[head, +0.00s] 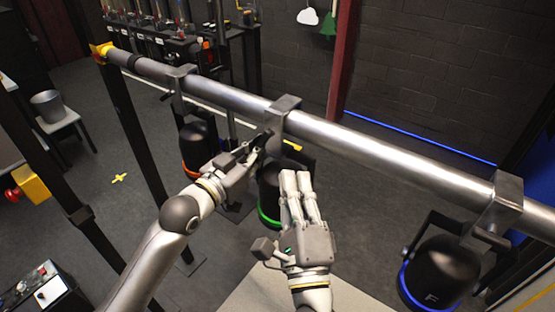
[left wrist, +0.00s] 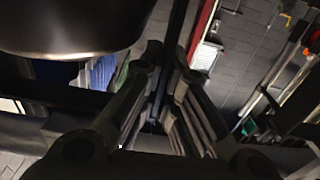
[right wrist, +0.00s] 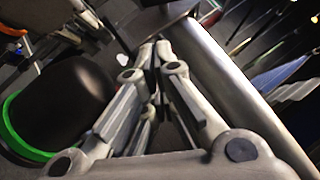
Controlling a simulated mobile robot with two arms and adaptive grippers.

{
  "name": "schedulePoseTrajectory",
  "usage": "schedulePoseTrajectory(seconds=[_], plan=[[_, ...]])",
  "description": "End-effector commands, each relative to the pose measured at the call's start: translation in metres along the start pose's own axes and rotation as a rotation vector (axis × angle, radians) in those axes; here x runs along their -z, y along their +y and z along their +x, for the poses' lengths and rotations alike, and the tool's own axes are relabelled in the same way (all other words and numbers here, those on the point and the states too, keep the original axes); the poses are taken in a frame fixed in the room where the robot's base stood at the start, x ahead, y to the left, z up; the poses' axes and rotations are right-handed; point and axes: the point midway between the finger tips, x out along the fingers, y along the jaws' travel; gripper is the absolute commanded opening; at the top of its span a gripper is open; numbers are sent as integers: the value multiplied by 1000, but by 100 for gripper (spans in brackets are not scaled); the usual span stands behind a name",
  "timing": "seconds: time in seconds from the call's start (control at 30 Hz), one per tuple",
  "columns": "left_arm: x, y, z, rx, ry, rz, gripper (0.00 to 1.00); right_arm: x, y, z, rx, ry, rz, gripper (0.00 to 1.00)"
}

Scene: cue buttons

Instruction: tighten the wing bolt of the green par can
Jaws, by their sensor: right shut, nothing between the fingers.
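The green par can (head: 268,191) is a black can with a green rim (head: 268,219), hanging under the middle clamp (head: 280,116) on the silver pipe. It also shows in the right wrist view (right wrist: 65,90). My left gripper (head: 262,142) is at the lower left of that clamp. Its fingers are dark and close together in the left wrist view (left wrist: 167,68), and I cannot tell whether anything is between them. My right gripper (head: 296,177) is shut and empty in front of the can, partly covering it. I cannot make out the wing bolt.
The silver pipe (head: 380,150) crosses the view. An orange-rimmed can (head: 195,146) hangs to the left and a blue-rimmed can (head: 436,272) to the right. A dark stand post (head: 133,130) holds the pipe's left end. The floor at left is mostly clear.

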Motion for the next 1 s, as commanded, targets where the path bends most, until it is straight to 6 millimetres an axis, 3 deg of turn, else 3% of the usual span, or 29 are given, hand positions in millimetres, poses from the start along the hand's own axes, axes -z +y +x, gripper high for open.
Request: schedulePoseTrajectory(seconds=[0.1, 0.33, 1.0], plan=[[0, 0, 0, -1, -1, 0, 0, -1, -1, 21, 4, -1, 0, 0], [0, 0, 0, -1, -1, -1, 0, -23, 0, 40, 1, -1, 1, 0], [-1, 0, 0, 0, -1, 0, 0, -30, 2, 48, 25, 3, 26, 0]])
